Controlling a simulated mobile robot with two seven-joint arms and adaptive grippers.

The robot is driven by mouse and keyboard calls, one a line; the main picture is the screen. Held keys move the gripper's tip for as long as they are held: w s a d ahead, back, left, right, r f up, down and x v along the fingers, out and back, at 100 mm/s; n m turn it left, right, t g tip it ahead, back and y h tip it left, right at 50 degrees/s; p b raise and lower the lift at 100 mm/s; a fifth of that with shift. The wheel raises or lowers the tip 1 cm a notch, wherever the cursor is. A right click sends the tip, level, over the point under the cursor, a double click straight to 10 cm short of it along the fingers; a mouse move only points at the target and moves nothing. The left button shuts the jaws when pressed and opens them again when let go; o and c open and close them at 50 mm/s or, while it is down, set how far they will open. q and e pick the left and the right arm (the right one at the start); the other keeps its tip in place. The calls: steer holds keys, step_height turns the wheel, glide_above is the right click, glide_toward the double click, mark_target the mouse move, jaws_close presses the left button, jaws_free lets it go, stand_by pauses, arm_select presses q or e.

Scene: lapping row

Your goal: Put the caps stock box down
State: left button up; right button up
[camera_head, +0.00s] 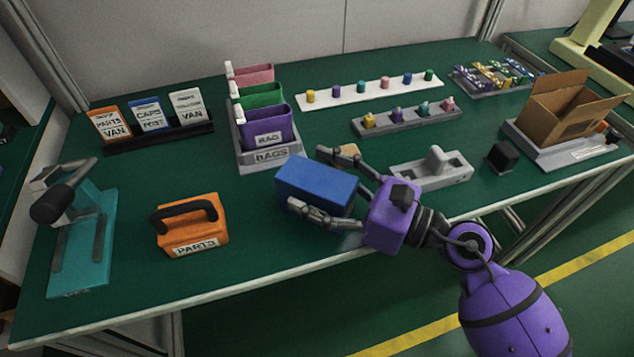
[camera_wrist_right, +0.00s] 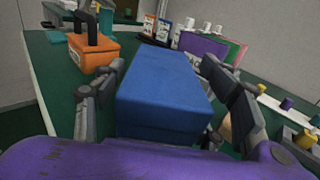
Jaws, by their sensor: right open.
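The caps stock box is taken to be the plain blue box (camera_head: 316,187), though no label shows on its visible faces. It rests on the green table in front of the bags holder. My right gripper (camera_head: 322,184) is open, with one finger along each long side of the box. In the right wrist view the blue box (camera_wrist_right: 165,95) lies between the two spread fingers, and a gap shows beside the right finger. The box's underside is hidden. My left gripper is not in view.
An orange parts box (camera_head: 192,228) stands to the left. The grey bags holder (camera_head: 268,158) is close behind the blue box. A grey fixture (camera_head: 430,172) and a black cube (camera_head: 500,157) stand to the right. Green table is clear between the orange and blue boxes.

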mark_target(351, 199)
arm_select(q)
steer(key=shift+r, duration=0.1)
arm_select(e)
steer(key=shift+r, duration=0.1)
steer(key=b+v, duration=0.1)
steer(key=v, duration=1)
steer(key=shift+d, duration=0.1)
steer(key=shift+s+d+b, duration=0.2)
steer(key=shift+d+b, duration=0.1)
steer(key=shift+d, duration=0.05)
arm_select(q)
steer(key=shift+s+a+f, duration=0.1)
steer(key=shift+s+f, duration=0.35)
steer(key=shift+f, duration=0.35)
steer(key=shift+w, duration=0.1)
